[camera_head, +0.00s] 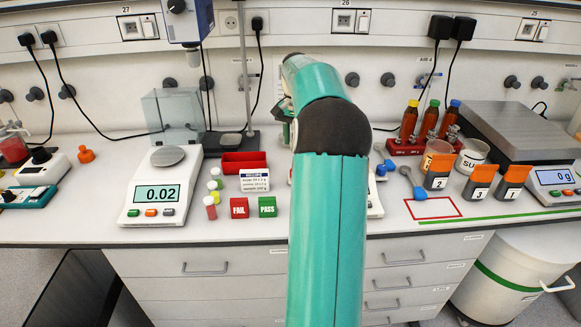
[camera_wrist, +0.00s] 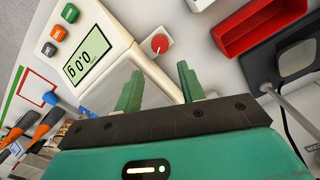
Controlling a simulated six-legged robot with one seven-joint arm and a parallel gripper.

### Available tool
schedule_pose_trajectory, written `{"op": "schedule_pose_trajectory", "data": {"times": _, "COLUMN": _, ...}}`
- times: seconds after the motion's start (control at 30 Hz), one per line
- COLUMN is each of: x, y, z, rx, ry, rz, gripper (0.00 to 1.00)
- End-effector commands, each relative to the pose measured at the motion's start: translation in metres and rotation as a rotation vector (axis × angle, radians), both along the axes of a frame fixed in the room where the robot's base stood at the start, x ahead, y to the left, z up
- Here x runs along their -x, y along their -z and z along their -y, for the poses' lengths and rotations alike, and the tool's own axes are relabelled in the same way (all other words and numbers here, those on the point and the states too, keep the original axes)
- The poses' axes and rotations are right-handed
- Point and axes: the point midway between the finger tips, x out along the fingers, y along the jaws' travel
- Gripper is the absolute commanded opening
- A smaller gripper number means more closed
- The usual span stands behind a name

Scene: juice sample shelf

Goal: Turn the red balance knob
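The red balance knob (camera_wrist: 160,43) is round and sits on a small white plate at the side of a white balance (camera_wrist: 118,72) in the wrist view. The balance has a lit display (camera_wrist: 87,54) and coloured buttons. My gripper (camera_wrist: 158,82) is open and empty, with its two green fingers apart. The knob appears just beyond the fingertips, between them in the picture and apart from them. In the head view my arm hides the knob and most of this balance; only a white edge (camera_head: 375,204) shows.
A red tray (camera_head: 243,162) stands left of my arm; FAIL (camera_head: 239,208) and PASS (camera_head: 267,206) blocks are in front. Another balance (camera_head: 160,190) reads 0.02. Blue spoons (camera_head: 411,182) and a red-outlined area (camera_head: 433,208) are to the right.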

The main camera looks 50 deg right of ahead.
Motion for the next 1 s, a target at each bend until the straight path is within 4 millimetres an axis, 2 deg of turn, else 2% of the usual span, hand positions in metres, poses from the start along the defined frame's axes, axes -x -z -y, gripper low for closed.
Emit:
{"op": "schedule_pose_trajectory", "data": {"times": 0.3, "x": -0.001, "y": 0.064, "z": -0.002, "rx": -0.004, "ry": -0.001, "rz": -0.001, "gripper": 0.39}}
{"op": "schedule_pose_trajectory", "data": {"times": 0.5, "x": -0.004, "y": 0.097, "z": -0.002, "rx": -0.003, "ry": -0.004, "rz": -0.001, "gripper": 0.39}}
{"op": "schedule_pose_trajectory", "data": {"times": 0.7, "x": -0.007, "y": 0.111, "z": -0.002, "rx": 0.000, "ry": -0.005, "rz": 0.001, "gripper": 0.39}}
{"op": "schedule_pose_trajectory", "data": {"times": 0.93, "x": -0.007, "y": 0.112, "z": -0.002, "rx": 0.000, "ry": -0.005, "rz": 0.001, "gripper": 0.39}}
{"op": "schedule_pose_trajectory", "data": {"times": 0.97, "x": -0.007, "y": 0.111, "z": -0.002, "rx": 0.000, "ry": -0.005, "rz": 0.000, "gripper": 0.38}}
{"op": "schedule_pose_trajectory", "data": {"times": 1.0, "x": -0.007, "y": 0.111, "z": -0.002, "rx": 0.000, "ry": -0.005, "rz": 0.001, "gripper": 0.30}}
